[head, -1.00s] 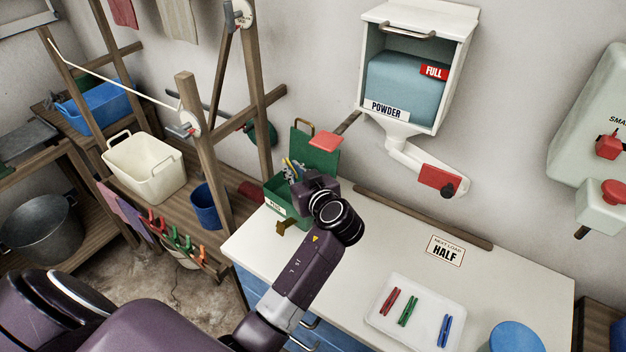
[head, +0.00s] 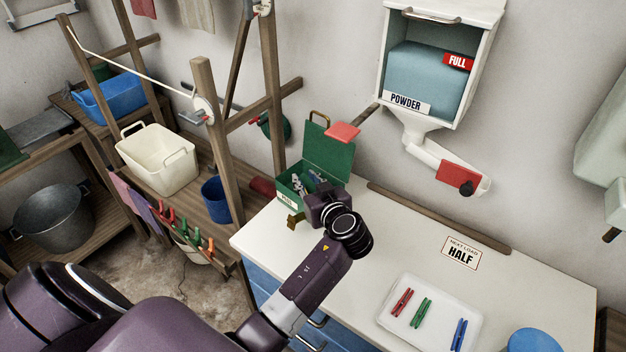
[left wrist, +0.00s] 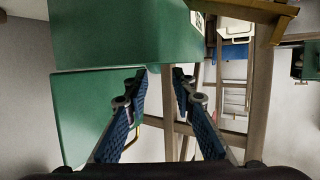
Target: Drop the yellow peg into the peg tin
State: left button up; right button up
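The green peg tin (head: 284,190) stands at the back left corner of the white worktop with its lid (head: 328,155) up. My left gripper (head: 306,181) is at the tin's opening, with its wrist over the tin's right side. In the left wrist view its two blue fingers (left wrist: 160,76) are apart with nothing between them, close to the green tin (left wrist: 125,35). I cannot make out the yellow peg in either current view; the tin's inside is mostly hidden. My right gripper is not in view.
A white tray (head: 388,322) on the worktop (head: 385,240) holds a red, a green and a blue peg. The powder dispenser (head: 480,85) hangs on the wall behind. A wooden drying frame (head: 215,140) stands left of the tin. The middle of the worktop is clear.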

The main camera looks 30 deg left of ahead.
pick_arm(q)
jog(key=shift+o, duration=0.4)
jog(key=shift+d, duration=0.1)
jog(key=v, duration=0.7)
jog(key=shift+s+d, duration=0.15)
